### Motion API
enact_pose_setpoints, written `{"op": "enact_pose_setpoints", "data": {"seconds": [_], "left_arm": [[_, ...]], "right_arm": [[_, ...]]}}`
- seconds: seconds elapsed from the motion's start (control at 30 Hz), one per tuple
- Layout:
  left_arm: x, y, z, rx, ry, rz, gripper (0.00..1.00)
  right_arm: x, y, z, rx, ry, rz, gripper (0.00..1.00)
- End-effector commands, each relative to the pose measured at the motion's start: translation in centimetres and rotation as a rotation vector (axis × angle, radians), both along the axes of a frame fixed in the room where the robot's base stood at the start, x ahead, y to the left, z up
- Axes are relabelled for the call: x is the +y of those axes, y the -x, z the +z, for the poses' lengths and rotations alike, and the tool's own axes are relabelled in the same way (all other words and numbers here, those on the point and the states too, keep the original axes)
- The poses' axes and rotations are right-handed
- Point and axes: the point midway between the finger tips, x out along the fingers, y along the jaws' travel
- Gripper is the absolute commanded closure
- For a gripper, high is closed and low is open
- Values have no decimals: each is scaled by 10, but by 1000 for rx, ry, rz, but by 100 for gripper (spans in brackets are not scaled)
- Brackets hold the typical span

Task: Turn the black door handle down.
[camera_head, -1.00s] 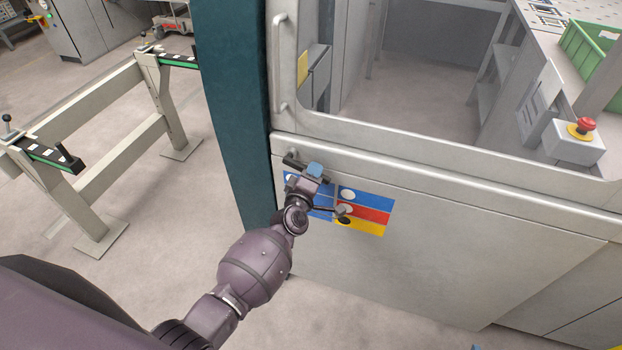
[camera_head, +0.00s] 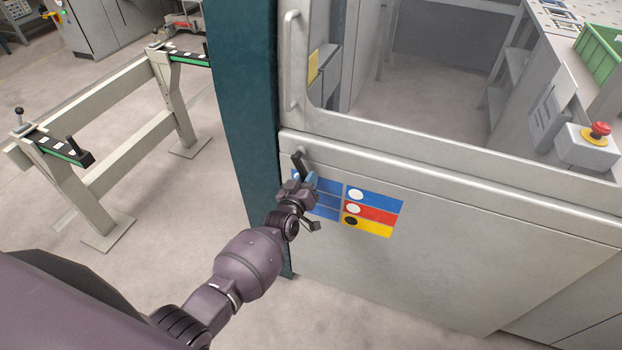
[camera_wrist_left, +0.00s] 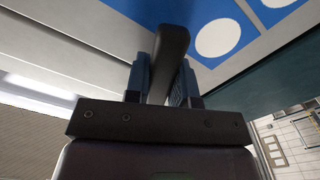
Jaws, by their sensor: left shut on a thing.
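The black door handle (camera_head: 299,163) is on the grey door (camera_head: 420,225), near its upper left corner. It slants steeply downward from its pivot. My left gripper (camera_head: 304,179) is at its lower end, with its blue finger pads around it. In the left wrist view the dark handle bar (camera_wrist_left: 168,55) lies between the two fingers of the gripper (camera_wrist_left: 160,85), which is shut on it. The end of the handle is partly hidden by the gripper in the head view. My right gripper is not in view.
Blue, red and yellow warning labels (camera_head: 378,199) are on the door just right of the gripper. A teal post (camera_head: 247,100) stands close on the left. A red emergency button (camera_head: 600,129) is at the right. A beige roller frame (camera_head: 110,95) stands at the left.

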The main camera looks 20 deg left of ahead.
Motion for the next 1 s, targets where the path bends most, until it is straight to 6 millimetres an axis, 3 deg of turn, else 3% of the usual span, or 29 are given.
{"op": "enact_pose_setpoints", "data": {"seconds": [0.73,0.77,0.8,0.9,1.0], "left_arm": [[7,0,-3,-2,-96,1,100],[7,0,-3,-2,-96,1,73],[7,0,-3,-2,-96,1,67],[7,0,-3,-2,-93,1,52],[7,0,-3,-3,-91,1,51]], "right_arm": [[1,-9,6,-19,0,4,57],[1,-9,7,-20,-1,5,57],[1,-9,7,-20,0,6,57],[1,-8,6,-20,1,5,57],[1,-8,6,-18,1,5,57]]}}
